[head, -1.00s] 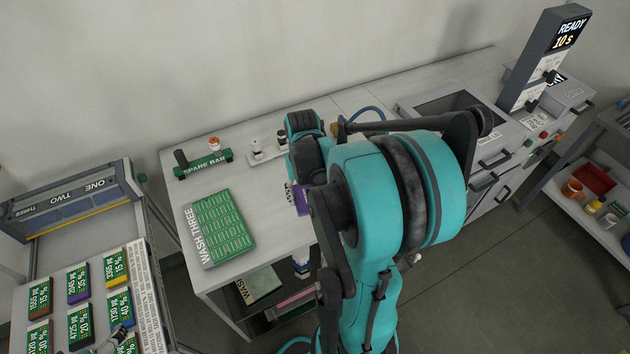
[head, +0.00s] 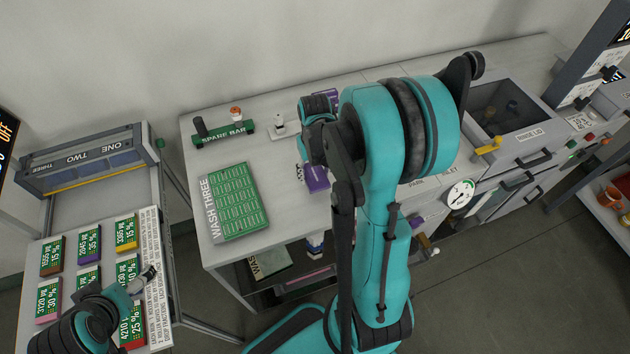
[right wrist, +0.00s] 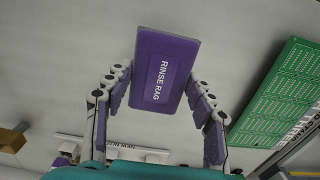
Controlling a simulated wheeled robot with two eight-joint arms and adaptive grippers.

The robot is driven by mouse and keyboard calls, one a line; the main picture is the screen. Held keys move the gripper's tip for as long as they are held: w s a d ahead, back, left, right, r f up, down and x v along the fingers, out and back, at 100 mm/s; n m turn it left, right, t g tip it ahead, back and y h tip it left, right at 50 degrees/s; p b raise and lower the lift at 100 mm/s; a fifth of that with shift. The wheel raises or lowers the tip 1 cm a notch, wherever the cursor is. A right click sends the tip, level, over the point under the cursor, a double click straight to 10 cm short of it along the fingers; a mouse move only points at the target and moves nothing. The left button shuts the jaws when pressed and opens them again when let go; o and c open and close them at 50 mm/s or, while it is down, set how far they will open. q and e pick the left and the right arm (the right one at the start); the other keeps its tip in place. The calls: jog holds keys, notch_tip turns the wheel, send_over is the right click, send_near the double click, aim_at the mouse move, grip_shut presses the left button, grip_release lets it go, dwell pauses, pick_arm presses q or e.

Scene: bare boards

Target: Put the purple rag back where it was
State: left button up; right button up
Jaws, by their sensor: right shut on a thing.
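The purple rag (right wrist: 165,75), labelled RINSE RAG, is between the two fingers of my right gripper (right wrist: 165,108) in the right wrist view, and the gripper is shut on it. In the head view the rag (head: 317,178) shows as a small purple patch beside my right arm, over the grey bench. Whether it touches the bench top I cannot tell. My right arm hides most of the right gripper in the head view. My left gripper (head: 145,278) is at the lower left, over the card panel; its fingers are too small to judge.
The grey bench (head: 280,190) carries a green WASH THREE board (head: 238,200), a green SPARE BAR block (head: 224,133) and a white bar fixture (head: 282,128). Another purple item (head: 324,95) is near the wall. A recessed basin (head: 505,110) is at right. Bench top is clear between board and rag.

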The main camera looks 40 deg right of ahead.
aim_at(315, 181)
notch_tip(315, 181, down, 4)
jog(key=shift+f+b, duration=0.1)
jog(key=shift+b, duration=0.5)
jog(key=o, duration=1.2)
